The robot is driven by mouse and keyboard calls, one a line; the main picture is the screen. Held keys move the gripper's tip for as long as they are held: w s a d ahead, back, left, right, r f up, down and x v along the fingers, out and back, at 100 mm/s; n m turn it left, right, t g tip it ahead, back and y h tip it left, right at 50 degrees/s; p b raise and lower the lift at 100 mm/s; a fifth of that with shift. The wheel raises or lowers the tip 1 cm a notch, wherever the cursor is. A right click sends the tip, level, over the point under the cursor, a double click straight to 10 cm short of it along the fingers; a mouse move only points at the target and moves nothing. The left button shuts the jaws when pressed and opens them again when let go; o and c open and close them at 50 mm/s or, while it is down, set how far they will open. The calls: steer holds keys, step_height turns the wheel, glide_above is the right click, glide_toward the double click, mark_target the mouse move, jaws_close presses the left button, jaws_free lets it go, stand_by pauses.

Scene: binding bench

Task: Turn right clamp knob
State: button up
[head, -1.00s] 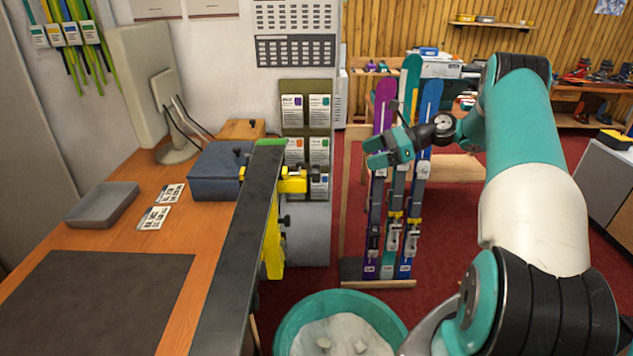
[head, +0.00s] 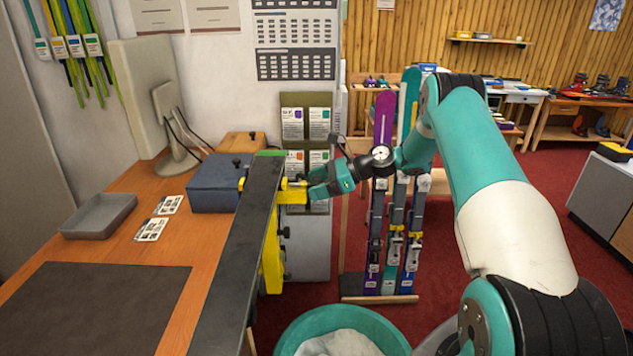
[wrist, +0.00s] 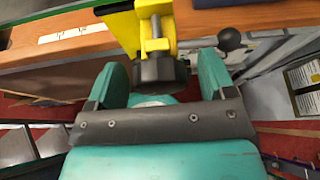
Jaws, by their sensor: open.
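The yellow clamp (head: 292,190) sits on the bench edge by the dark ski-like bar (head: 238,240). In the wrist view the clamp (wrist: 124,28) shows at the top, with a grey screw running to a dark faceted knob (wrist: 158,70). My gripper (head: 313,188) is at the clamp's right end in the head view. In the wrist view my gripper (wrist: 162,78) is open, with one teal finger on each side of the knob and gaps showing. The knob is hidden behind my gripper in the head view.
A black ball-ended handle (wrist: 229,39) stands just right of the fingers. A blue box (head: 216,183) sits left of the clamp. A teal tub (head: 345,322) stands on the floor below. A rack of skis (head: 392,230) stands to the right.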

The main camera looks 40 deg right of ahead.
steer(key=shift+a, duration=0.1)
steer(key=c, duration=0.9)
steer(key=shift+n+t+b, duration=0.3)
steer(key=shift+n+t, duration=0.1)
steer(key=shift+n, duration=0.2)
steer(key=o, duration=0.9)
